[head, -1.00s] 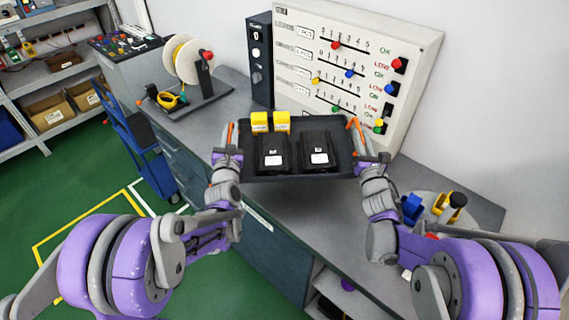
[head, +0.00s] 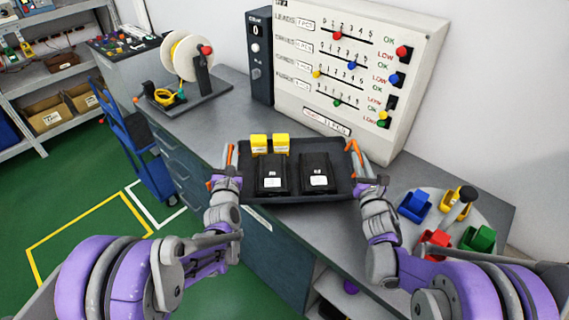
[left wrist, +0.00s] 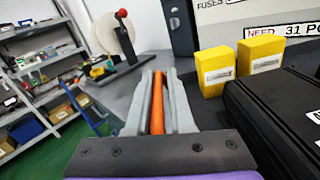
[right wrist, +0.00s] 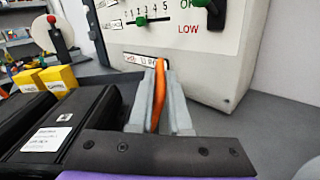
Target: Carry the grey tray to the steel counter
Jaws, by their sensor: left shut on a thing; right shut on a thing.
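The dark grey tray (head: 330,197) is level in the head view, over the grey counter (head: 300,222). I cannot tell whether its underside touches the counter. It carries two black cases (head: 271,174) (head: 318,174) with white labels and two small yellow boxes (head: 259,144) (head: 281,143). My left gripper (head: 228,170) is shut on the tray's left orange handle, seen between the fingers in the left wrist view (left wrist: 157,105). My right gripper (head: 360,168) is shut on the right orange handle, also between the fingers in the right wrist view (right wrist: 159,97).
A white slider board (head: 350,70) and a dark box (head: 259,60) stand behind the tray. A spool stand (head: 190,90) is at the left. A round plate (head: 480,210) with coloured bins is at the right. A blue cart (head: 145,150) stands on the floor.

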